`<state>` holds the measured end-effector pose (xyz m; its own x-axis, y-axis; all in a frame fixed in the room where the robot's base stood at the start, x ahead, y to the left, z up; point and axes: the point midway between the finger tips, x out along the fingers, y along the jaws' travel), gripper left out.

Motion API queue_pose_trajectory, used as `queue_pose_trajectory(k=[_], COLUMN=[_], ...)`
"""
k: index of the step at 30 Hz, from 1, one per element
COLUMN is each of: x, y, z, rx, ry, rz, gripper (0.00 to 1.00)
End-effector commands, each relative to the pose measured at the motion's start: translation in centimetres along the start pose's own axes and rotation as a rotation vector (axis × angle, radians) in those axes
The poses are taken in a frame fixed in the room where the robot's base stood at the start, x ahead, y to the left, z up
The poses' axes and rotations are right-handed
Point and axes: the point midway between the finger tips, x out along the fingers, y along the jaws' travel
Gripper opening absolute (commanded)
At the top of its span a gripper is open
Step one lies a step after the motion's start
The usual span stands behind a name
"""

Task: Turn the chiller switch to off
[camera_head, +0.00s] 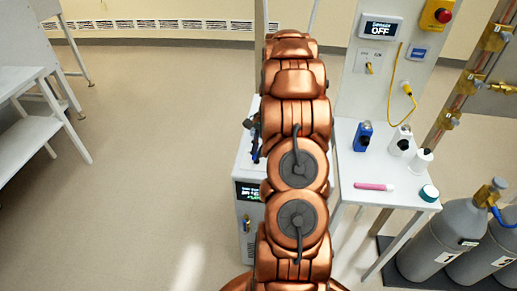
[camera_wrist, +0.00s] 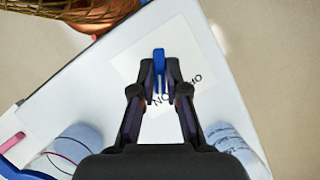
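The chiller appears to be the white cabinet in the head view, partly behind my copper arm, with a lit display (camera_head: 249,191) on its front. Its display text is too small to read fully. In the wrist view a blue upright handle (camera_wrist: 159,58) stands over a pale label (camera_wrist: 190,45) with dark letters on a white top (camera_wrist: 85,85). My gripper (camera_wrist: 160,78) has its two fingertips close on either side of this handle, seemingly touching it. In the head view my arm hides most of the gripper and the handle.
A white side table (camera_head: 345,165) at the right holds a blue bottle (camera_head: 363,136), white bottles, a pink tool (camera_head: 374,187) and a teal-lidded jar (camera_head: 429,193). A wall display (camera_head: 380,29) reads OFF. Grey gas cylinders (camera_head: 440,240) stand at the lower right.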

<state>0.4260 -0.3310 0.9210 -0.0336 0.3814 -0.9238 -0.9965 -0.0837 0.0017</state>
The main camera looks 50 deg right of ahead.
Motion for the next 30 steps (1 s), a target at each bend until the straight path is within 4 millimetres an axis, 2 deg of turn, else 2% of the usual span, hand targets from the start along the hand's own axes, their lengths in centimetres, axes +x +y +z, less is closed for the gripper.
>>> queue_pose_trajectory(k=[2,16,30], x=[-0.02,0.05,0.31], y=[-0.09,-0.27,-0.68], z=[0.0,-0.17,-0.13], rx=[0.0,-0.031,-0.298], ry=[0.0,0.005,0.007], rz=[-0.002,0.006,0.115], gripper=[0.0,0.0,0.0])
